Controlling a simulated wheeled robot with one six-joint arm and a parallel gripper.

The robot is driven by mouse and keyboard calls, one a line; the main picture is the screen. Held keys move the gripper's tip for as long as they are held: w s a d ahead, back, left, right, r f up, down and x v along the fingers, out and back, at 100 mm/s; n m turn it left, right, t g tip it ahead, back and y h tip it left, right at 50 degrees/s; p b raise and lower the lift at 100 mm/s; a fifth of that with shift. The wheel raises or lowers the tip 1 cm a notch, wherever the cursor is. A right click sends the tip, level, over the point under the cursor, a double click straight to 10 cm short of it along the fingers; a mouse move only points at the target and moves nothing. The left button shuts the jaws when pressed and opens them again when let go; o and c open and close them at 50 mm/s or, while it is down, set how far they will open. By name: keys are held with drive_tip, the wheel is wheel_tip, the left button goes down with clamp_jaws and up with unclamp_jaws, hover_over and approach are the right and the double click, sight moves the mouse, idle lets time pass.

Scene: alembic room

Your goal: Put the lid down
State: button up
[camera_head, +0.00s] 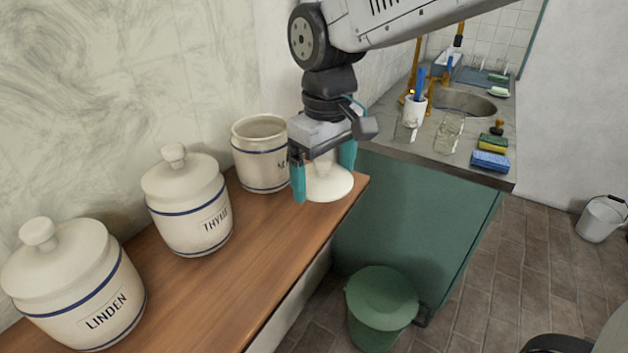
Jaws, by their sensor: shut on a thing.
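A cream lid (329,184) with a knob is at the right end of the wooden shelf. My gripper (325,180) points down with its teal fingers on either side of the lid's knob, and it is shut on the lid. The lid looks level. I cannot tell whether its underside touches the shelf or hangs just above it. An open, lidless jar (258,155) with blue bands stands just left of my gripper, its label partly hidden by the gripper.
Lidded jars marked THYME (188,205) and LINDEN (75,290) stand further left on the wooden shelf (215,300). The shelf's front strip is clear. A green lidded bin (381,305) stands below, and a counter with a sink (464,101) lies beyond.

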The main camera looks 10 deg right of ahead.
sight(314, 182)
drive_tip(key=shift+w+a+f, duration=0.1)
drive_tip(key=shift+w+a, duration=0.3)
drive_tip(key=shift+w, duration=0.2)
drive_tip(key=shift+w+a+f, duration=0.1)
drive_tip(key=shift+w+a, duration=0.25)
drive_tip(key=shift+w, duration=0.2)
drive_tip(key=shift+f, duration=1.65)
drive_tip(key=shift+f, duration=0.2)
drive_tip(key=o, duration=0.7)
wheel_tip(314, 182, up, 12)
drive_tip(key=shift+r, duration=0.25)
drive_tip(key=s+d+f+m, duration=0.3)
drive_tip(key=s+d+f, duration=0.1)
drive_tip(key=s+d, duration=0.5)
drive_tip(key=s+d+f+m+t, duration=0.1)
drive_tip(key=s+d+f+m, duration=0.2)
drive_tip(key=s+d, duration=0.7)
drive_tip(key=shift+s+d+f+m, duration=0.2)
drive_tip(key=shift+d+f+m, duration=0.2)
drive_tip(key=shift+d+m, duration=0.4)
